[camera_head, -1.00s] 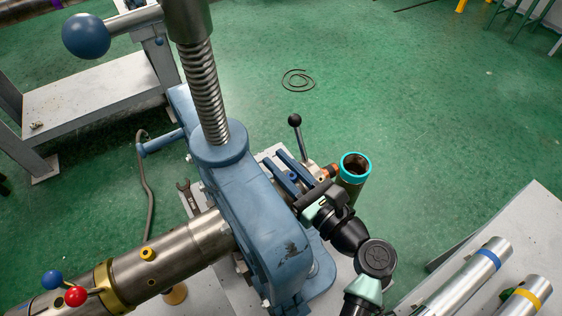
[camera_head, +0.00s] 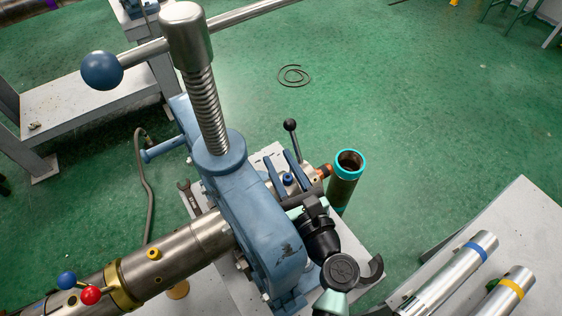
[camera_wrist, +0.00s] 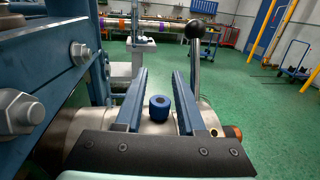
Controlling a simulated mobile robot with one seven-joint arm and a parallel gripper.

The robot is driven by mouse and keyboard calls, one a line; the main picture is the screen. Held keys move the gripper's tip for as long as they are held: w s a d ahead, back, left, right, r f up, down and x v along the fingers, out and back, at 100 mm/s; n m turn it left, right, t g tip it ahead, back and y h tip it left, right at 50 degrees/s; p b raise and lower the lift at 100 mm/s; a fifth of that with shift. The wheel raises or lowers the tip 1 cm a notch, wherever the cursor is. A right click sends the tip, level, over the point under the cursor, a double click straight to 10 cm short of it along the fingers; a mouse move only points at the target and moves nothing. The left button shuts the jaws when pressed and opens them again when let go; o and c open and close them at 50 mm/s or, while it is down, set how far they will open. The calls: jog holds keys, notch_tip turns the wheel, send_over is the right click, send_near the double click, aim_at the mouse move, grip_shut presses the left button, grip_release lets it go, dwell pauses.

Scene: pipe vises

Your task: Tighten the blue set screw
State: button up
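The blue set screw (camera_wrist: 159,107) is a short blue cylinder with a dark socket in its top, standing on a steel pipe fitting (camera_wrist: 90,125). My gripper (camera_wrist: 159,80) is open, its two blue fingers spread to either side of the screw with a gap on both sides. The screw is also visible in the head view (camera_head: 287,178), between the fingers of my gripper (camera_head: 283,163). The blue pipe vise (camera_head: 250,215) stands to the left of my gripper, close beside it. My wrist hides part of the fitting below the screw.
A black-knobbed lever (camera_head: 290,126) rises beyond the fingers. A long steel pipe (camera_head: 170,256) enters the vise from the left. Silver pipes (camera_head: 455,268) rest on a bench at lower right.

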jog(key=shift+o, duration=0.8)
jog(key=b+v, duration=0.1)
jog(key=v, duration=1.2)
